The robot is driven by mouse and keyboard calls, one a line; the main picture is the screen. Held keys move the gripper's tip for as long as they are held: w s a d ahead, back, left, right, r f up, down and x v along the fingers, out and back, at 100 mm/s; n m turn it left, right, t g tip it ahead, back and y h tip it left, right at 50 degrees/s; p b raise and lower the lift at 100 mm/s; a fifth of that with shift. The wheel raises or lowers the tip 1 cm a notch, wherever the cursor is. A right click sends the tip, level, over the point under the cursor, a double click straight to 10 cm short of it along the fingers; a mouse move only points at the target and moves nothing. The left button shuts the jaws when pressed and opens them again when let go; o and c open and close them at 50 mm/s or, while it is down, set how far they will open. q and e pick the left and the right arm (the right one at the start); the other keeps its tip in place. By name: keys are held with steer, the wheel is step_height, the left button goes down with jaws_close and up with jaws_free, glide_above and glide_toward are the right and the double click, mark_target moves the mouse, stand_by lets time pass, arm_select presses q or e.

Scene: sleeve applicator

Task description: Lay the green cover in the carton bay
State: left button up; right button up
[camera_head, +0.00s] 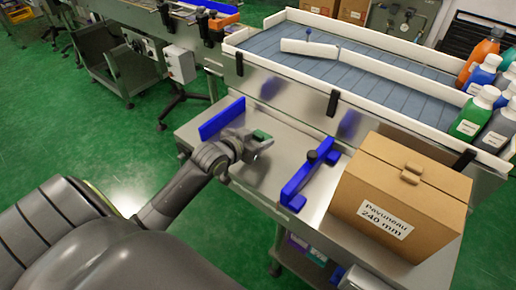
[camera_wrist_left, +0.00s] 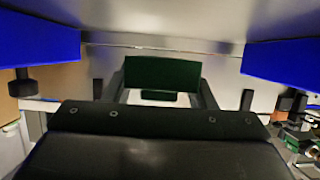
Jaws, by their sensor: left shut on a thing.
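The green cover (camera_head: 261,135) is a small dark green block in the jaws of my left gripper (camera_head: 255,146). In the left wrist view the green cover (camera_wrist_left: 162,72) sits between the two dark fingers, with a smaller dark green piece at its lower edge. My left gripper is shut on it over a steel shelf (camera_head: 250,170), between two blue guides, one at the left (camera_head: 222,118) and one at the right (camera_head: 297,180). I cannot tell for certain which area is the carton bay, nor the exact height above the shelf. My right gripper is not in view.
A brown carton (camera_head: 395,190) marked "Pavuneau 240 mm" stands right of the right blue guide. Behind is a blue-grey conveyor (camera_head: 350,72) with white rails and a white diverter bar. Several bottles (camera_head: 475,115) stand at the far right. The shelf between the guides looks clear.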

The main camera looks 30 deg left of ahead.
arm_select(q)
steer(key=shift+f+b, duration=0.4)
steer(key=shift+f, duration=1.5)
steer(key=shift+f, duration=0.15)
steer(key=o, duration=1)
steer(key=shift+c, duration=0.2)
